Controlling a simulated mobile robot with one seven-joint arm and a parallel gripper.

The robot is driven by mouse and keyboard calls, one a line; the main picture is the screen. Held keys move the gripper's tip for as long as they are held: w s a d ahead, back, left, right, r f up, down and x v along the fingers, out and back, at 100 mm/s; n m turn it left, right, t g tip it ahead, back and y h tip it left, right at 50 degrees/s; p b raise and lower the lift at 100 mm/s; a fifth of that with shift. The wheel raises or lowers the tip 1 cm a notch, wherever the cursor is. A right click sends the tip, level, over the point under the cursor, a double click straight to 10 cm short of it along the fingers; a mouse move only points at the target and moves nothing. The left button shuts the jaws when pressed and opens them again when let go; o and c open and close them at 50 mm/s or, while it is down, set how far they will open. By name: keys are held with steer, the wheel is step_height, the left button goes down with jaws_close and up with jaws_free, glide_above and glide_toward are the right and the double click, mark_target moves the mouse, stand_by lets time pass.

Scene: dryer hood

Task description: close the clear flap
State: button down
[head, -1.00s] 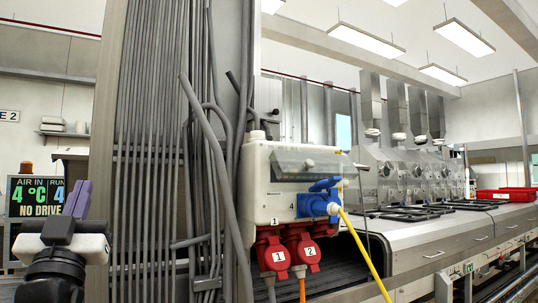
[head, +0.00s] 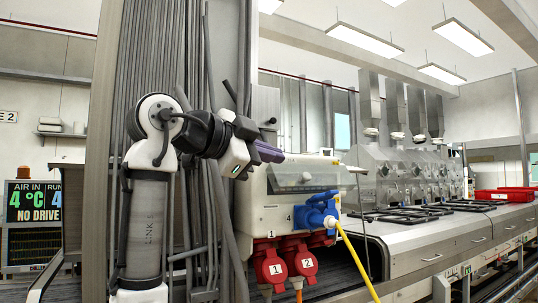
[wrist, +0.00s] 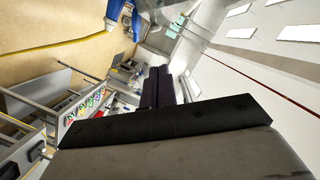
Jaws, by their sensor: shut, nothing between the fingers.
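The clear flap (head: 288,181) is a smoky see-through panel on the upper front of the white socket box (head: 262,217). My gripper (head: 275,154) has purple fingers, shut and empty. In the head view they point right, just above the flap's upper left corner; I cannot tell whether they touch the box. In the wrist view the fingers (wrist: 164,86) lie together, and the flap cannot be made out there.
A blue plug (head: 318,211) with a yellow cable (head: 358,268) sits at the box's lower right. Red plugs (head: 270,268) hang below it. Grey pipes (head: 150,60) run up the wall at left. A conveyor machine (head: 430,238) stretches right.

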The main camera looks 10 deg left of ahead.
mark_target(289, 175)
steer(key=w+d+f+p, duration=0.1)
steer(key=w, duration=0.1)
steer(key=w+d+f+p, duration=0.1)
steer(key=w, duration=0.2)
steer(key=w+d+f+p, duration=0.1)
steer(key=w, duration=0.1)
steer(key=shift+w+d+f+p, duration=0.1)
steer(key=shift+w+f+p, duration=0.1)
steer(key=shift+w+p, duration=0.15)
steer(key=shift+w+f, duration=0.1)
